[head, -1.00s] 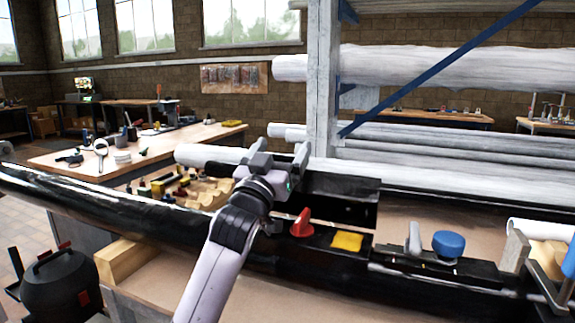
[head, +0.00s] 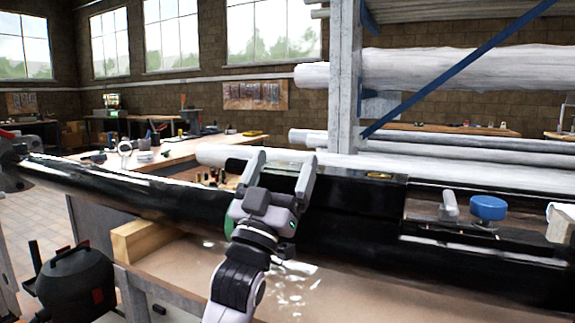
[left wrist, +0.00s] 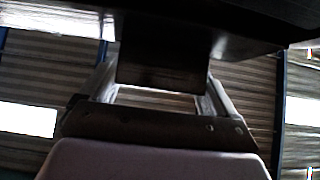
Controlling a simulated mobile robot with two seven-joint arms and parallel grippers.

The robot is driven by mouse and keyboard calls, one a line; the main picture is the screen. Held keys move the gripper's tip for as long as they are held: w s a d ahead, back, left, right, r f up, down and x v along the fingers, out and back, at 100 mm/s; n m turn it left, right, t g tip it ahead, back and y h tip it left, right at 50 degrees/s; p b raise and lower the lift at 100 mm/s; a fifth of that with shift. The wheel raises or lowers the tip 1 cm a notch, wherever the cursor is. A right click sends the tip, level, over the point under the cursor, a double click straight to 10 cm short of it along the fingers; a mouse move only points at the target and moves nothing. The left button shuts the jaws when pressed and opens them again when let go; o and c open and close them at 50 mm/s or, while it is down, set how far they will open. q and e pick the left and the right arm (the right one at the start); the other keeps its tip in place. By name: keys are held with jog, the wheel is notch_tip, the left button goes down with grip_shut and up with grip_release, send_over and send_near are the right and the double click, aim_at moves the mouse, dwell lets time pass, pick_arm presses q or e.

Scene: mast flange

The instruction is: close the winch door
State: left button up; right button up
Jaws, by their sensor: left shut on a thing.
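The black mast (head: 130,188) lies across the view. A black door panel (head: 350,205) shows on it, right of my left gripper, over the place of the winch recess. A small yellowish mark (head: 380,175) shows near its top edge. I cannot tell whether the door is flush or slightly raised. My left gripper (head: 281,172) is at the panel's left part, its fingers spread around a dark piece. The left wrist view shows this dark block (left wrist: 160,62) between the two fingers. The inside of the recess is hidden. My right gripper is out of view.
A blue knob (head: 487,208) and a grey lever (head: 449,205) stand on the mast to the right. A grey post (head: 345,80) and racked white spars (head: 450,72) are behind. A black canister (head: 75,287) is at lower left. The bench front is clear.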

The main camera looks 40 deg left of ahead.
pick_arm(q)
jog(key=shift+s+f, duration=0.4)
jog(key=shift+f, duration=0.05)
jog(key=shift+s+d+f, duration=0.1)
jog(key=shift+d+f, duration=0.05)
jog(key=shift+f, duration=0.15)
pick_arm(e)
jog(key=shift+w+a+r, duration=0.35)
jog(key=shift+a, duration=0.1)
pick_arm(q)
jog(key=shift+f, duration=0.1)
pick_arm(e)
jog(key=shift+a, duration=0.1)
pick_arm(q)
jog(key=o, duration=1.1)
jog(key=shift+o, duration=0.6)
jog(key=shift+s, duration=0.15)
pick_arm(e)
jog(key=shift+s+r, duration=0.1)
pick_arm(q)
jog(key=shift+f, duration=0.1)
